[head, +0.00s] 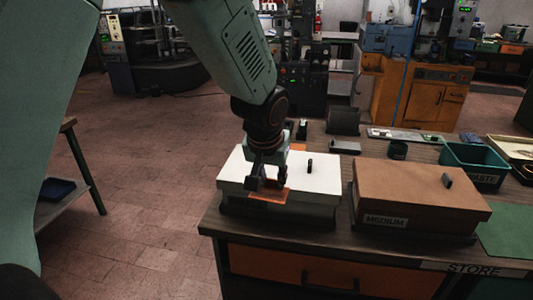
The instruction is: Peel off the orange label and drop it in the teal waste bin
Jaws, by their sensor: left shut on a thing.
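The orange label (270,196) shows at the front edge of the white-topped box (318,180). My left gripper (268,184) comes down over that box and is shut on the label. The fingers hide part of the label, and I cannot tell how much of it still sticks to the box. The teal waste bin (474,154), marked WASTE, stands at the right on the bench. My right gripper is not in view.
A brown box (420,194) marked MEDIUM stands between the white box and the bin, with a small dark handle on its lid. A green mat (508,232) lies at the right. Dark small parts and a pale wooden tray (515,149) stand behind.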

